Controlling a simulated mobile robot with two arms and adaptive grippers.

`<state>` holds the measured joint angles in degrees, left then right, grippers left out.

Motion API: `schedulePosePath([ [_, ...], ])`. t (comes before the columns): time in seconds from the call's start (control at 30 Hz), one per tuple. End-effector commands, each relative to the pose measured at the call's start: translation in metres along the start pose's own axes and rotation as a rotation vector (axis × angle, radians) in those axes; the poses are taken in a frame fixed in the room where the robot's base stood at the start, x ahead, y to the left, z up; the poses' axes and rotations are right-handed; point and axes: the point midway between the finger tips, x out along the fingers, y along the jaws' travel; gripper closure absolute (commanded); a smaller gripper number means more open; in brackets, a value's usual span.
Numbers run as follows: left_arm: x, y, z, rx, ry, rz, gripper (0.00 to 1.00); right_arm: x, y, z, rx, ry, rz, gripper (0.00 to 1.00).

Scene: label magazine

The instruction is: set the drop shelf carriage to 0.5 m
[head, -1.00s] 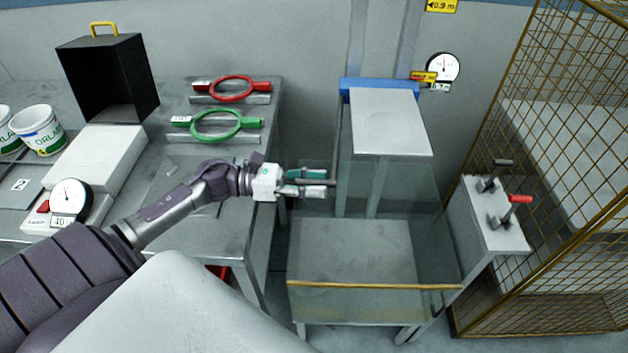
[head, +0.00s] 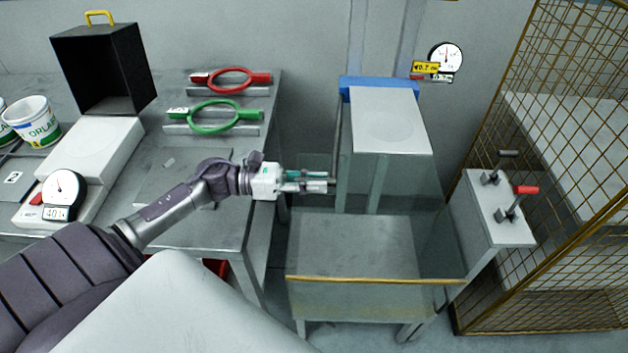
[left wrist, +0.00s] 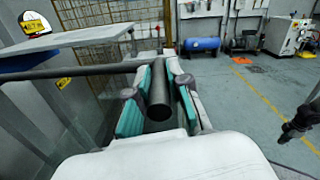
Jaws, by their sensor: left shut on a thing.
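The drop shelf carriage has a blue bracket (head: 378,87) on a wall rail and a pale grey shelf (head: 391,122). A dark bar runs along its left side. My left gripper (head: 312,183) is shut on a dark round bar (left wrist: 160,92) left of the shelf. The left wrist view shows the teal finger pads (left wrist: 158,100) on both sides of the bar. A yellow 0.7 m tag (head: 426,67) is just above the bracket's height, beside a round dial (head: 446,57). A dark claw-like part (left wrist: 298,126), probably my right gripper, shows at the right edge of the wrist view; its jaws are unclear.
A bench on the left holds red (head: 231,79) and green (head: 214,117) ring tools, a black box (head: 104,68) and a scale (head: 62,195). A glass-sided bin (head: 350,245) stands below the shelf. A lever stand (head: 495,215) and wire cage (head: 575,120) are right.

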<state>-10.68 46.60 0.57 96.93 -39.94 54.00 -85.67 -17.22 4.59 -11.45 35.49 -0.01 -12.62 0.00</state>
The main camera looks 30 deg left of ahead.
Motion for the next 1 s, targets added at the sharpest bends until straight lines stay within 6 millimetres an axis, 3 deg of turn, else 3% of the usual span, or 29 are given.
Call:
schedulePosePath([
  [0.03, 0.0000, 0.0026, -0.0175, -0.004, 0.001, -0.001, 1.00, 0.0161, 0.0000, 0.0015, 0.000, 0.000, 0.000, 1.00],
  [0.1, -0.0001, 0.0037, -0.0237, -0.004, 0.001, -0.001, 1.00, 0.0225, -0.0001, 0.0020, 0.000, 0.000, 0.000, 1.00],
  [0.43, -0.0002, 0.0035, -0.0221, -0.003, 0.003, -0.001, 1.00, 0.0210, 0.0000, 0.0017, 0.000, 0.000, 0.000, 1.00],
  [0.47, -0.0002, 0.0036, -0.0219, -0.003, 0.003, -0.001, 0.80, 0.0209, 0.0000, 0.0016, 0.000, 0.001, 0.000, 1.00],
  [0.6, -0.0002, 0.0036, -0.0215, -0.002, 0.002, -0.001, 0.57, 0.0209, 0.0000, 0.0016, 0.000, 0.001, 0.000, 1.00],
  [1.0, -0.0074, 0.0040, -0.0218, -0.003, 0.003, 0.001, 0.57, 0.0210, 0.0018, 0.0007, -0.001, 0.002, 0.002, 1.00],
])
